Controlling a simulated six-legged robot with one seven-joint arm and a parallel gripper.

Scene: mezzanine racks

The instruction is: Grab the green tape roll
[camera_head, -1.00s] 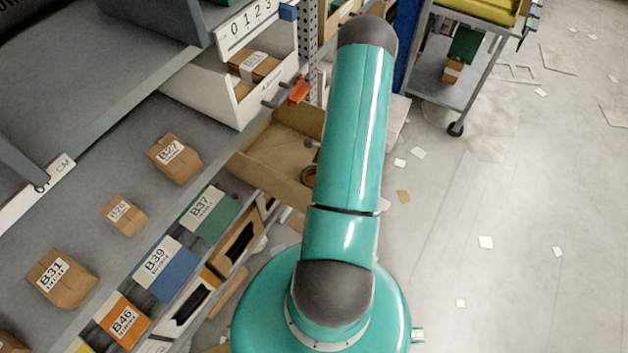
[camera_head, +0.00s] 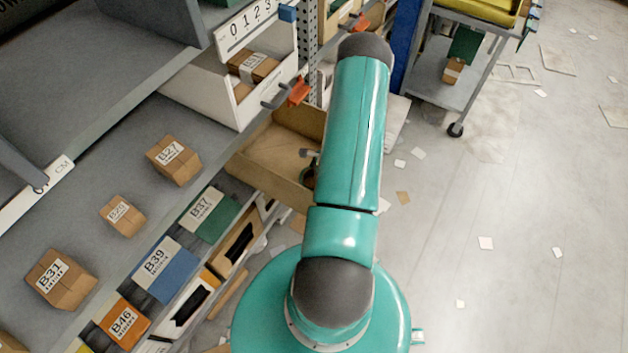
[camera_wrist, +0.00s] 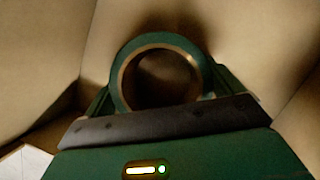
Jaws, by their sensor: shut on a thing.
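The green tape roll (camera_wrist: 203,60) stands out beyond my gripper in the wrist view, its brown inner core showing as a ring. My gripper (camera_wrist: 160,92) is shut on the tape roll, with one finger at each side of it. The roll is inside or just over an open cardboard box, whose tan walls fill the wrist view. In the head view, the open cardboard box (camera_head: 268,160) sits at the lower rack level, left of my arm. My arm hides most of the gripper and roll there.
A grey shelf on the left holds small cartons such as B27 (camera_head: 174,160) and B31 (camera_head: 62,280). A white bin (camera_head: 205,85) stands above the box. A wheeled cart (camera_head: 440,88) stands at the back right. The floor at right is mostly clear, with scattered paper scraps.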

